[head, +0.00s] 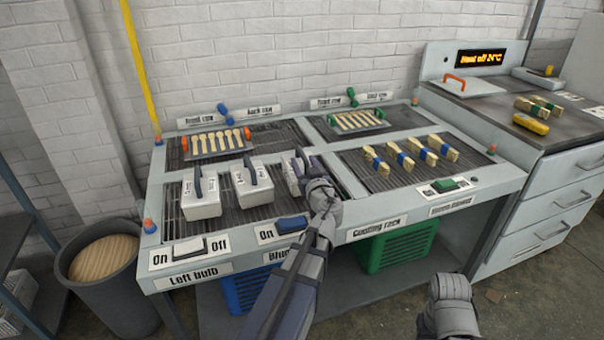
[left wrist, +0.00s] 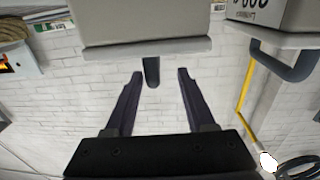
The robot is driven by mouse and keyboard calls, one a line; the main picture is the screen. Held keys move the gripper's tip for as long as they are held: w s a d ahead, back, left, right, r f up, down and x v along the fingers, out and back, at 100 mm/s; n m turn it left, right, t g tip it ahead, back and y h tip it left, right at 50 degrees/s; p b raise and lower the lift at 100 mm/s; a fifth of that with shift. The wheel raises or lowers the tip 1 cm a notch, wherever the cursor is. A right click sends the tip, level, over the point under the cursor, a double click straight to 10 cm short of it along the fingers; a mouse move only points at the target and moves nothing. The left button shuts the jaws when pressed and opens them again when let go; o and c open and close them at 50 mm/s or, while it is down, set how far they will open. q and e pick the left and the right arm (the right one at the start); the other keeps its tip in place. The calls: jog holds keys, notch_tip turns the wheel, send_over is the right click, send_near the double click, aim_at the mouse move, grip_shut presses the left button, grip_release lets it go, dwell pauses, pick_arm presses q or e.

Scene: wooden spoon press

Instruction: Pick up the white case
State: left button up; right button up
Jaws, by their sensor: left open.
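Three white cases with dark handles stand on the front left rack: a left case (head: 202,203), a middle case (head: 253,190) and a right case (head: 291,178) partly hidden by my left gripper (head: 309,163). In the left wrist view, which looks upside down, my left gripper (left wrist: 160,76) is open and empty. A case (left wrist: 145,25) fills the top centre, with its dark handle (left wrist: 151,73) showing between the fingertips, apparently untouched. Another case (left wrist: 275,13) with a dark handle is at top right. My right gripper's jaws do not show; only part of my right arm is at bottom right.
Wooden spoons lie on back trays (head: 217,147) (head: 358,122) and on the cooling rack (head: 385,180). On/off switches (head: 188,247) (head: 292,224) line the front edge. A bin (head: 100,270) stands left, a green crate (head: 392,250) below, and a drawer cabinet (head: 550,205) right.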

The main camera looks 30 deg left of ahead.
aim_at(299, 148)
pick_arm(q)
jog(key=x, duration=0.5)
jog(key=shift+w+d, duration=0.25)
jog(key=shift+w, duration=0.1)
jog(key=shift+s, duration=0.1)
grip_shut()
dwell(1.0)
